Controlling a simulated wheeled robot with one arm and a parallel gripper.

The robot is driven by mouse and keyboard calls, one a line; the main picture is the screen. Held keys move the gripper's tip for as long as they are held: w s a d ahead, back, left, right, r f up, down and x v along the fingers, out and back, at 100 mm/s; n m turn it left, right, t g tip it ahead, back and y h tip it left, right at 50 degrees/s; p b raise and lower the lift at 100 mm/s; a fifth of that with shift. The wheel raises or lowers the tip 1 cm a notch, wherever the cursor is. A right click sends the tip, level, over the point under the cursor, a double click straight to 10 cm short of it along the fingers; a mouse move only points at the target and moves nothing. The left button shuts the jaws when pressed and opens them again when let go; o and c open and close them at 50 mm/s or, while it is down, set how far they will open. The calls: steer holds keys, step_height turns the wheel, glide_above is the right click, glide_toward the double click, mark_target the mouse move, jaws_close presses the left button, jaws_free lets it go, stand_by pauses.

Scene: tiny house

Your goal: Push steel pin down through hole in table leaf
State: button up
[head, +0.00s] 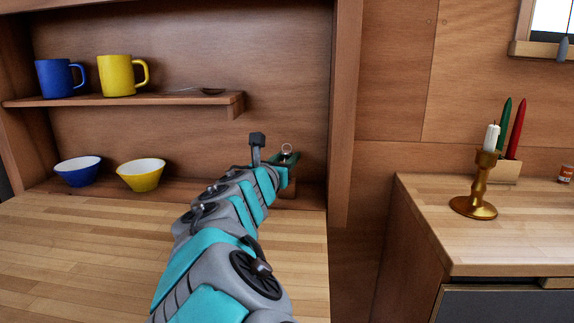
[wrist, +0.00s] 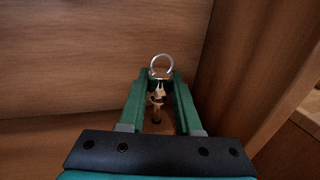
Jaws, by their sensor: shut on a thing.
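The steel pin's ring (wrist: 162,63) stands up between my gripper's fingertips (wrist: 160,80) in the wrist view. A brass-coloured part shows just below the ring. My gripper's green fingers are shut on the pin. In the head view my gripper (head: 284,160) is at the back right corner of the table leaf, with the ring (head: 286,148) showing above it. The table leaf (head: 70,245) is a striped wooden surface at the left. The pin's lower end is hidden, and I cannot tell whether it is in the hole.
A wooden upright (head: 343,110) stands close to the right of my gripper. The shelf (head: 170,99) holds a blue mug (head: 54,79) and a yellow mug (head: 117,75). A blue bowl (head: 78,174) and a yellow bowl (head: 141,177) stand below. A brass candlestick (head: 477,195) is on the right counter.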

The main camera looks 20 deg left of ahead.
jaws_close()
steer(key=shift+r, duration=0.1)
